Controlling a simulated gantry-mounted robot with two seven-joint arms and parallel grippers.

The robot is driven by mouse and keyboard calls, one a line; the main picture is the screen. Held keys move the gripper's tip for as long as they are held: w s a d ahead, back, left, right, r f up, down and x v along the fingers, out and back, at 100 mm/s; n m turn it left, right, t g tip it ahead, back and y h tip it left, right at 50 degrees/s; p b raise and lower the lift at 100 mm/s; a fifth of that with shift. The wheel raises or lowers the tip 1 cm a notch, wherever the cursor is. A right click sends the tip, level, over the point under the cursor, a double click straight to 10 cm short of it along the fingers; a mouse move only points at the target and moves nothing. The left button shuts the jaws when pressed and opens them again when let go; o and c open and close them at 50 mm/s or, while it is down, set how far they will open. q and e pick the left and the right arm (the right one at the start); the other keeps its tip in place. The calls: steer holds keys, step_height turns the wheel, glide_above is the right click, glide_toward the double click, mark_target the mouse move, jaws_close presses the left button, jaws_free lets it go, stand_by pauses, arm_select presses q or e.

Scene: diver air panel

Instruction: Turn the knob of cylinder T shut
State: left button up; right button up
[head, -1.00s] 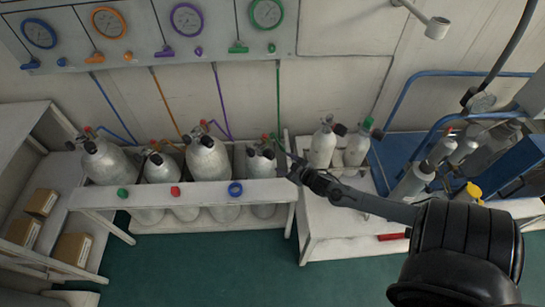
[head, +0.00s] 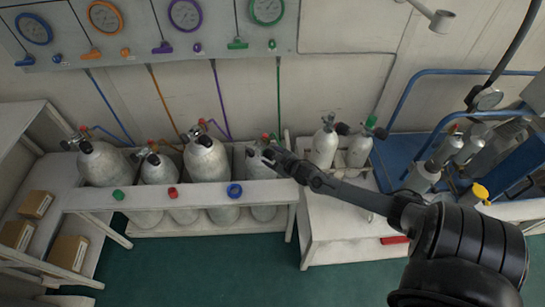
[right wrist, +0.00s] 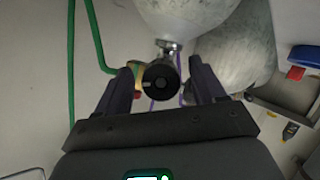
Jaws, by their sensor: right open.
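Several grey cylinders stand in the white rack (head: 200,195), with a hose running up behind each. My right gripper (head: 270,152) is at the top of the rightmost rack cylinder (head: 258,168), below the green hose (head: 278,95). In the right wrist view its open fingers (right wrist: 163,78) stand on either side of a round black knob (right wrist: 158,80), with small gaps. The knob sits on the valve of a grey cylinder (right wrist: 185,15). In the head view my gripper hides this knob. No letter T is readable on any cylinder. My left gripper is not in view.
A gauge panel (head: 215,50) hangs on the wall above. Two loose cylinders (head: 325,145) stand on the white bench right of my gripper. A blue rail frame (head: 400,100) is further right. Boxes (head: 35,203) lie on the left shelf. The green floor is clear.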

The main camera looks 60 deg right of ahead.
steer(key=c, duration=1)
steer(key=shift+r+m+p, duration=0.25)
steer(key=shift+m+p, duration=0.15)
steer(key=shift+p, duration=0.35)
steer(key=shift+c, duration=0.2)
steer(key=shift+m+y+p, duration=0.3)
steer(key=shift+y+p, duration=0.05)
steer(key=shift+y, duration=0.05)
steer(key=shift+f+m+y, duration=0.2)
steer(key=shift+m+y, duration=0.1)
steer(key=shift+m, duration=0.1)
steer(key=o, duration=1)
steer(key=shift+o, duration=0.2)
steer(key=shift+s, duration=0.1)
